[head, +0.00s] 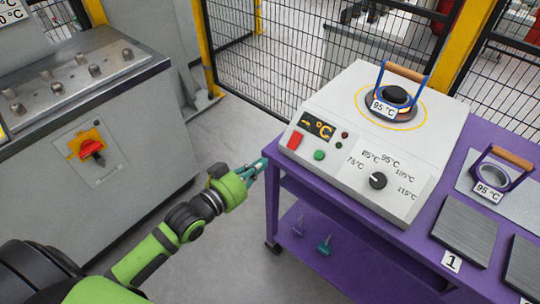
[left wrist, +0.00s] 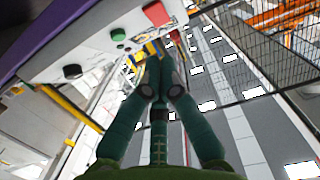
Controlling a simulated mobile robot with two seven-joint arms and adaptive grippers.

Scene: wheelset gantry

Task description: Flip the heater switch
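The heater is a white box (head: 345,130) on a purple table, with a display, a red rocker-like switch (head: 295,140), a green button (head: 319,155) and a black dial (head: 377,180) on its sloped front. My left gripper (head: 262,164) is at the table's left corner, left of and below the red switch, apart from it. In the left wrist view its fingers (left wrist: 154,62) come together with nothing seen between them; the red switch (left wrist: 156,13) and green button (left wrist: 118,35) lie beyond the tips. My right gripper is not in view.
The purple table (head: 300,187) has a lower shelf with small tools. A ring with a wooden handle (head: 397,92) sits on the heater, and another (head: 496,177) stands to the right. A grey cabinet (head: 130,170) with a red rotary switch (head: 91,148) stands left. Open floor lies between.

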